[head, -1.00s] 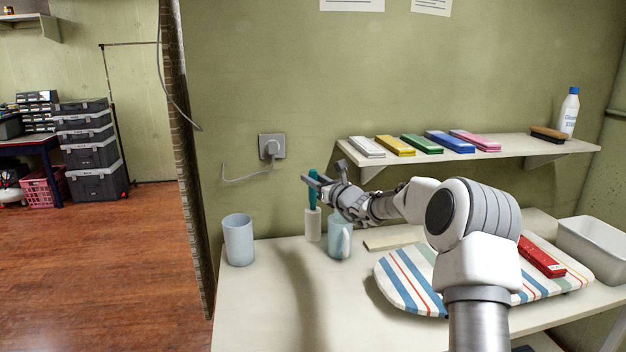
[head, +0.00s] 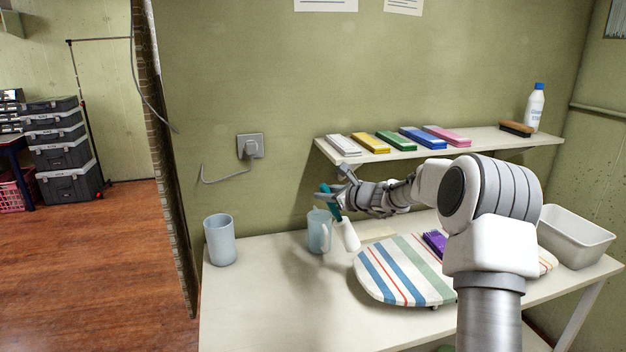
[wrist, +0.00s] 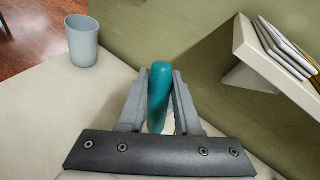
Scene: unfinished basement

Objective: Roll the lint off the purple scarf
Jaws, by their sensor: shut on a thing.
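My gripper (head: 333,190) is shut on the teal handle of a lint roller (wrist: 159,85). In the head view, its white roller head (head: 348,236) hangs down, tilted, in front of the light-blue mug with a handle (head: 319,232). The purple scarf (head: 436,243) lies folded on a striped ironing board (head: 400,272), to the right of my gripper. My arm hides much of the scarf, and any lint on it is too small to tell. In the wrist view, the handle stands between both fingers and the roller head is mostly hidden.
A plain blue cup (head: 219,240) stands at the table's left. A wall shelf (head: 480,143) with several coloured folded cloths, a brush (head: 516,129) and a white bottle (head: 535,108) hangs above the table. A white bin (head: 577,237) stands at the right. The table front left is clear.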

